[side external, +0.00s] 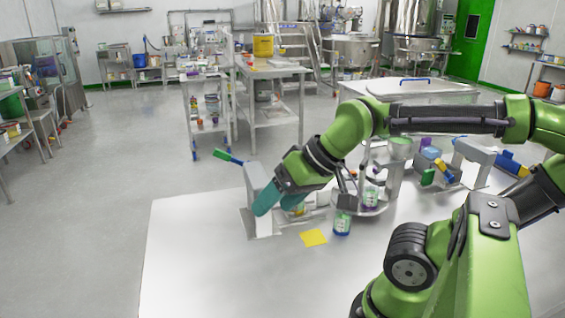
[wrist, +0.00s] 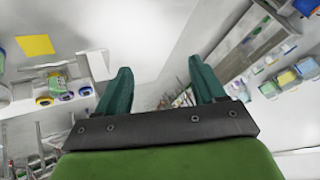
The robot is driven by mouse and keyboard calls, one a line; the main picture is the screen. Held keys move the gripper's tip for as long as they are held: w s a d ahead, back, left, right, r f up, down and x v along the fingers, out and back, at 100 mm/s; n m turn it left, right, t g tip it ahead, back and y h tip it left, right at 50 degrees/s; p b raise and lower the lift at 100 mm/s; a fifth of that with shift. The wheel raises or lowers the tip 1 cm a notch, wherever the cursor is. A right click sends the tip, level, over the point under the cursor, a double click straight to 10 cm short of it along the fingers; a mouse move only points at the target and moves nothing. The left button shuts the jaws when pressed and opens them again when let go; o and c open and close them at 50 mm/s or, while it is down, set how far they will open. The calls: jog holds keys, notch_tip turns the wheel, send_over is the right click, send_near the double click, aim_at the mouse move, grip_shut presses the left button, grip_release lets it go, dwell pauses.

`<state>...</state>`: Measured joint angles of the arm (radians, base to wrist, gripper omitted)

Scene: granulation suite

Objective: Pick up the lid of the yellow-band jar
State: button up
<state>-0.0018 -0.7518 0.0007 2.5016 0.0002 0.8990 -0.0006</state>
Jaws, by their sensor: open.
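My gripper (side external: 279,205) has two teal fingers, spread apart with nothing seen between them. It hangs low over the near white table, beside a grey upright stand. In the wrist view my gripper (wrist: 162,85) is also open and empty. A small jar (side external: 298,210) with a yellowish-orange part is partly hidden behind the fingers; I cannot tell whether it is the yellow-band jar or make out its lid. A jar with a blue base and green label (side external: 342,223) stands to the right.
The grey stand (side external: 257,188) is close on the gripper's left. A yellow square (side external: 313,238) lies on the white table (side external: 190,255); it also shows in the wrist view (wrist: 35,45). The table's left front is clear.

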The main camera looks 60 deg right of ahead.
jog(key=shift+d, duration=0.1)
jog(key=w+d+f+m+g+h, duration=0.1)
jog(key=w+d+f+m, duration=0.1)
jog(key=w+d, duration=0.5)
jog(key=w+d+f+m+g+h, duration=0.1)
jog(key=w+d+m+g, duration=0.15)
jog(key=d, duration=0.85)
jog(key=w+d+f+g+h, duration=0.1)
jog(key=d+f, duration=0.2)
jog(key=d, duration=0.9)
jog(key=w+d+f+g+h, duration=0.1)
jog(key=d+f, duration=0.1)
jog(key=d, duration=1.1)
jog(key=shift+m+t, duration=0.25)
jog(key=x, duration=1.6)
jog(key=shift+w+f, duration=0.25)
jog(key=shift+f, duration=0.05)
jog(key=c, duration=0.7)
